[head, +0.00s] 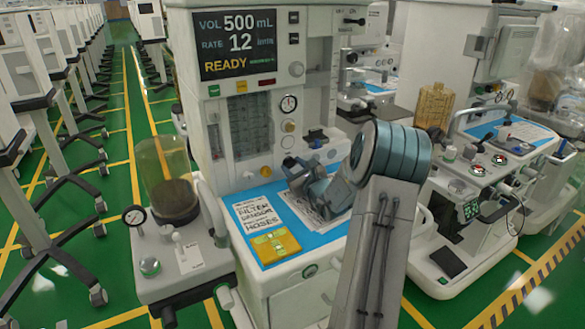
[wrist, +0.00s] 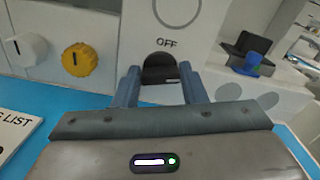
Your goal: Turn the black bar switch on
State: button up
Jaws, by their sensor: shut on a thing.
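The black bar switch (wrist: 160,69) is on the white front panel of the machine, under a printed "OFF" label (wrist: 166,43) in the wrist view. My gripper (wrist: 160,84) has one finger on each side of the switch and is shut on it. In the head view my gripper (head: 291,166) reaches to the machine's lower panel, and I cannot make out the switch there.
A yellow knob (wrist: 76,60) and a white knob (wrist: 27,50) sit left of the switch. A black and blue fitting (wrist: 251,56) sticks out at right. Below is a blue work surface (head: 253,251) with printed sheets and a yellow packet (head: 272,247).

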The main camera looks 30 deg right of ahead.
jog(key=m+p, duration=0.1)
jog(key=m, duration=0.2)
jog(key=shift+m, duration=0.4)
jog(key=o, duration=1)
jog(key=shift+s, duration=0.1)
jog(key=s, duration=0.9)
jog(key=s+b, duration=0.1)
jog(key=s, duration=0.3)
jog(key=shift+s+a, duration=0.35)
